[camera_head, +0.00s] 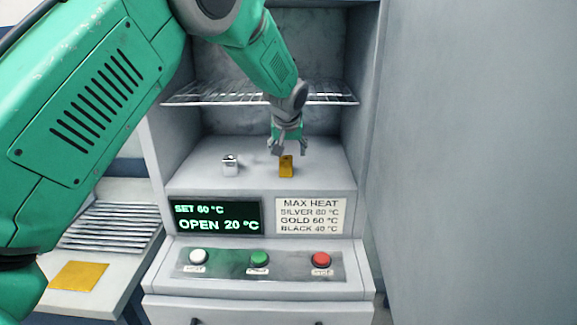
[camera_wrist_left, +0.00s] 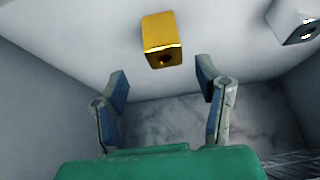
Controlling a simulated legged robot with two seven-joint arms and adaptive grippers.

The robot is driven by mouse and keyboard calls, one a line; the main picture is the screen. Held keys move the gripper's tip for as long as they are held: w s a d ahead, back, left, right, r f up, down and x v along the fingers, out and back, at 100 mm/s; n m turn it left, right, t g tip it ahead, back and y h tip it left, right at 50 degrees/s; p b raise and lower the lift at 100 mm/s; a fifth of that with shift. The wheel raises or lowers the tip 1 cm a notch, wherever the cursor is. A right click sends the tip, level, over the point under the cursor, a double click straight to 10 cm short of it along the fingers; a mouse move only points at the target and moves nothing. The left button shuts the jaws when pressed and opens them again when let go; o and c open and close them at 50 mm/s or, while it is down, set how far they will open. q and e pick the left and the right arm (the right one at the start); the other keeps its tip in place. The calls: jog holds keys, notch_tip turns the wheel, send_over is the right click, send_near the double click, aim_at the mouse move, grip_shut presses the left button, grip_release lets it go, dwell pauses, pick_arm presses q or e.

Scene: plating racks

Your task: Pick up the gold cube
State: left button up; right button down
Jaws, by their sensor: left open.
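The gold cube (camera_head: 286,167) stands on the floor of the open grey chamber, right of its middle. It also shows in the left wrist view (camera_wrist_left: 161,40), with a dark round hole in one face. My left gripper (camera_head: 288,151) reaches into the chamber just above and behind the cube. In the left wrist view its two fingers (camera_wrist_left: 162,82) are spread wide and empty, with the cube beyond the tips, roughly centred between them. I cannot tell the exact gap. My right gripper is not in view.
A silver cube (camera_head: 230,165) stands left of the gold one. A wire shelf (camera_head: 200,93) crosses the chamber above, close to my arm. Below are a display (camera_head: 217,216), a heat label (camera_head: 311,215) and buttons (camera_head: 260,259). A gold square (camera_head: 78,276) lies on the left counter.

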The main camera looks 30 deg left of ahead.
aim_at(286, 158)
pick_arm(q)
jog(key=shift+a+f, duration=0.15)
jog(key=shift+f, duration=0.25)
jog(key=x, duration=0.1)
jog(key=p+x, duration=0.1)
jog(key=x, duration=0.2)
jog(key=shift+a+f+p, duration=0.15)
jog(key=shift+a+p, duration=0.15)
jog(key=shift+p, duration=0.1)
jog(key=shift+f, duration=0.1)
jog(key=shift+c, duration=0.8)
jog(key=shift+s+d, duration=0.1)
jog(key=shift+d, duration=0.15)
grip_shut()
jog(key=shift+r, duration=0.25)
